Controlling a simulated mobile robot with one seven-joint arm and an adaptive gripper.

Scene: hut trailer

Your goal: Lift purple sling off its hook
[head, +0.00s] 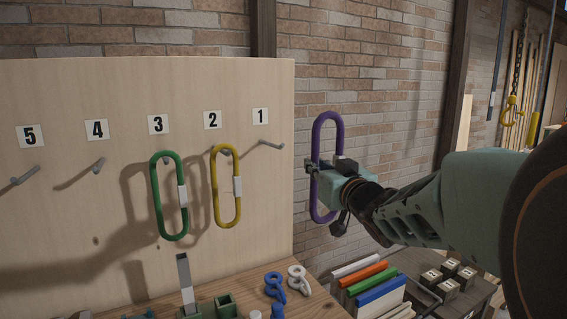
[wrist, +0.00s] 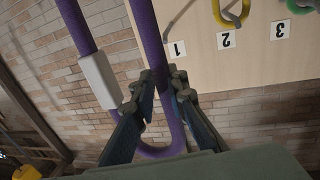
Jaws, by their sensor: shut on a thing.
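The purple sling (head: 325,129) is a long upright loop to the right of the board's right edge, in front of the brick wall. It is clear of the hooks. My gripper (head: 327,167) is shut on one side of it, partly hiding its middle. In the wrist view the purple sling (wrist: 148,40) runs between the fingers of my gripper (wrist: 158,85), and a pale tag sits on its other side. The hook under label 1 (head: 271,145) is empty.
A green sling (head: 156,200) hangs under label 3 and a yellow sling (head: 216,190) under label 2 on the wooden board (head: 100,80). Hooks under 4 and 5 are empty. Blue and white shackles (head: 275,288) and coloured bars (head: 362,272) lie below.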

